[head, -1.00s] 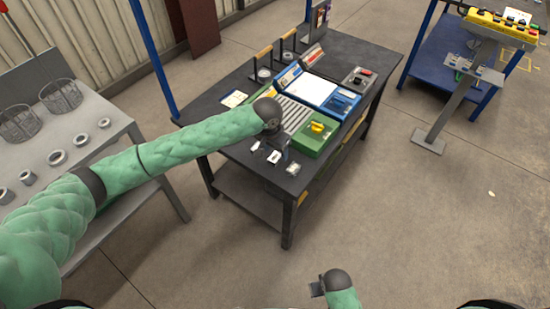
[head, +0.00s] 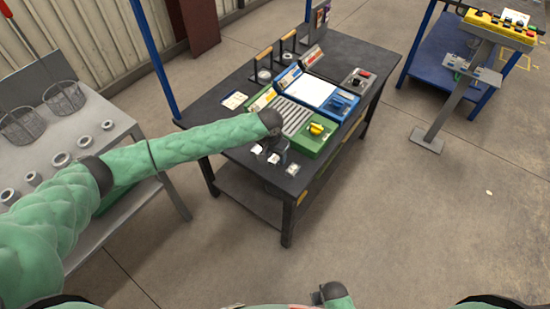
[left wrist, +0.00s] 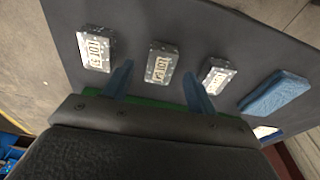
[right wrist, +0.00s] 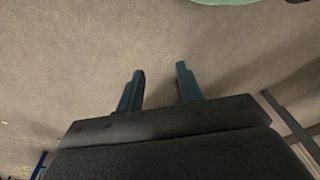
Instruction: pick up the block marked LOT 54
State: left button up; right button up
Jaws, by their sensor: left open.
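Three small grey blocks with pale labels lie in a row on the dark table top: a left block (left wrist: 96,48), a middle block (left wrist: 161,63) and a right block (left wrist: 216,75). The labels seem to begin with LOT, but the numbers are too small to read surely, so I cannot tell which is LOT 54. My left gripper (left wrist: 156,70) is open, its two blue fingers spread on either side of the middle block's near end. In the head view, my left gripper (head: 276,145) hangs over the table's near corner, partly hiding the blocks. My right gripper (right wrist: 160,70) is open and empty above bare floor.
A blue block (left wrist: 274,93) lies right of the row. In the head view, a green unit with a yellow handle (head: 316,130) and a blue-framed tray (head: 313,90) stand beyond my left gripper. A grey bench (head: 85,150) with rings and baskets is at left.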

pick_arm(q)
jog(key=shift+f, duration=0.75)
jog(key=shift+w, duration=0.1)
grip_shut()
jog(key=shift+r, duration=0.1)
